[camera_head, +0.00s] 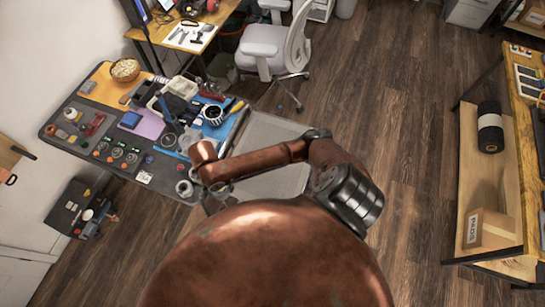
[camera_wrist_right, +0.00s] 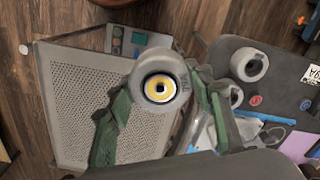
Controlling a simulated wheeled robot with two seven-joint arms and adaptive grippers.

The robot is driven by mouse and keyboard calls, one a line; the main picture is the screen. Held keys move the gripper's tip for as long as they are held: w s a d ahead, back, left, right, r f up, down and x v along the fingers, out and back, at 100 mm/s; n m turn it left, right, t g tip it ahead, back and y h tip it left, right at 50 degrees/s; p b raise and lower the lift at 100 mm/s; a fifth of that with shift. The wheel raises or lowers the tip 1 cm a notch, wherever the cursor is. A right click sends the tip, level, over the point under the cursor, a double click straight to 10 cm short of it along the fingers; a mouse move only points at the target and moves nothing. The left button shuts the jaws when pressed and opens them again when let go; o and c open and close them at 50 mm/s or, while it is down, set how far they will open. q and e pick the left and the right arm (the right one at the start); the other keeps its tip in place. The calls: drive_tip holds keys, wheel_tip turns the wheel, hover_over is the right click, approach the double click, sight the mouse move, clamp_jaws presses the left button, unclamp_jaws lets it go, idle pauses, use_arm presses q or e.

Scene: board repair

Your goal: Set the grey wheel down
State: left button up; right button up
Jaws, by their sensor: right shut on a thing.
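In the right wrist view, a grey wheel (camera_wrist_right: 159,87) with a yellow ring and dark centre hole sits between the green fingers of my right gripper (camera_wrist_right: 162,98). The gripper is shut on it. The wheel appears above the gap between a perforated grey panel (camera_wrist_right: 75,105) and the dark bench top (camera_wrist_right: 285,92). In the head view my copper arm reaches to the bench's right edge and hides most of the gripper and the held wheel. My left gripper is in neither view.
Other grey ring-shaped parts (camera_wrist_right: 249,65) lie on the bench in the wrist view. In the head view the bench (camera_head: 62,152) is crowded with tools, a bowl (camera_head: 125,69) and a blue mat (camera_head: 238,119). The perforated panel (camera_head: 268,130) beside it looks bare.

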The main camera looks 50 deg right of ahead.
drive_tip(key=shift+s+a+f+m, duration=0.3)
drive_tip(key=shift+s+f+m, duration=0.05)
drive_tip(key=shift+f+m, duration=0.05)
drive_tip(key=shift+d+f, duration=0.1)
drive_tip(key=shift+f, duration=0.2)
drive_tip(key=w+d+f, duration=0.1)
drive_tip(key=d+f, duration=0.2)
drive_tip(key=d, duration=0.1)
drive_tip(key=w+d+f, duration=0.2)
drive_tip(key=d+f, duration=0.1)
drive_tip(key=d, duration=0.1)
drive_tip(key=w+d+f, duration=0.2)
drive_tip(key=d+f, duration=0.1)
drive_tip(key=shift+w+d+b, duration=0.2)
drive_tip(key=shift+d+b, duration=0.1)
drive_tip(key=shift+d, duration=0.1)
drive_tip(key=f, duration=0.3)
drive_tip(key=shift+w+d+f, duration=0.1)
drive_tip(key=shift+w+d, duration=0.05)
drive_tip(key=shift+d, duration=0.15)
drive_tip(key=shift+f, duration=0.35)
drive_tip(key=o, duration=1.2)
drive_tip(key=shift+f, duration=0.15)
drive_tip(key=shift+o, duration=0.2)
